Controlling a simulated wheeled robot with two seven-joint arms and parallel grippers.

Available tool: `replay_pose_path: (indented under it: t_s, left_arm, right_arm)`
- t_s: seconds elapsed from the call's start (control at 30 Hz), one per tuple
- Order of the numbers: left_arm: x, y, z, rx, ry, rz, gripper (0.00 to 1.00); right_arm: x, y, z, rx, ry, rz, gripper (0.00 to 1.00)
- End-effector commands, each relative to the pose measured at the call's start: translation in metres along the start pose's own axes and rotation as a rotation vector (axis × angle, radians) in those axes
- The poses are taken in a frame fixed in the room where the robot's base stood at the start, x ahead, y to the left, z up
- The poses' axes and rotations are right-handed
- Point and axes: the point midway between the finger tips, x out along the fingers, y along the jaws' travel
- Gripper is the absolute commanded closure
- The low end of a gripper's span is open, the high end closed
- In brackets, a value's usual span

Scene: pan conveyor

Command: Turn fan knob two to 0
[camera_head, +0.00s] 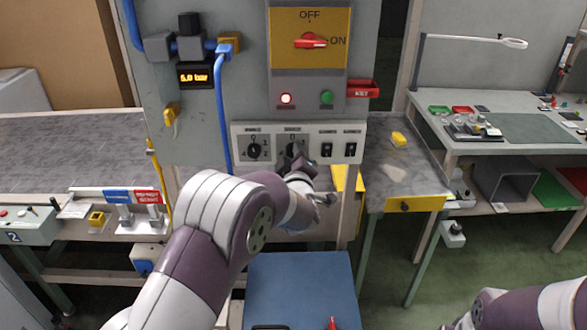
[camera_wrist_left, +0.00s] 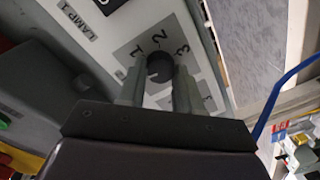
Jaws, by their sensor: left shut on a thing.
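A white control panel (camera_head: 240,160) carries two dark round knobs on number plates. Fan knob one (camera_head: 254,149) is the left one and is free. Fan knob two (camera_head: 291,148) is to its right, mostly hidden by my left gripper (camera_head: 296,160). In the left wrist view, my left gripper (camera_wrist_left: 158,82) has its two fingers on either side of the dark knob, shut on it. The numbers 1, 2 and 3 show around the knob there; its pointer cannot be made out. My right arm enters at the lower right of the head view, its gripper out of view.
Two black rocker switches (camera_head: 338,150) sit right of the knobs. A blue hose (camera_head: 223,110) runs down left of the panel.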

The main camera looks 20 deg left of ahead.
Motion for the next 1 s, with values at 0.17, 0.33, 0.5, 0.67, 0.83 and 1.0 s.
replay_pose_path:
  t_s: [0.17,0.33,0.5,0.67,0.83,1.0]
  left_arm:
    - [0.000,-0.004,0.002,-0.081,-0.005,-0.002,0.96]
    - [0.000,-0.003,0.001,-0.126,-0.008,-0.002,0.96]
    - [0.000,-0.002,0.001,-0.145,-0.010,-0.003,0.96]
    - [0.000,-0.002,0.000,-0.148,-0.010,-0.003,0.96]
    - [0.000,-0.002,0.000,-0.148,-0.010,-0.003,0.96]
    - [0.000,-0.001,0.000,-0.147,-0.010,-0.003,0.40]
  right_arm:
    - [0.018,0.000,0.002,0.000,0.000,0.000,0.57]
    - [0.023,0.000,0.003,0.000,0.000,0.000,0.57]
    - [0.025,0.000,0.003,0.000,0.000,0.000,0.57]
    - [0.025,0.000,0.003,0.000,0.000,0.000,0.57]
    - [0.025,0.000,0.003,0.000,0.000,0.000,0.57]
    - [0.025,0.000,0.003,0.000,0.000,0.000,0.57]
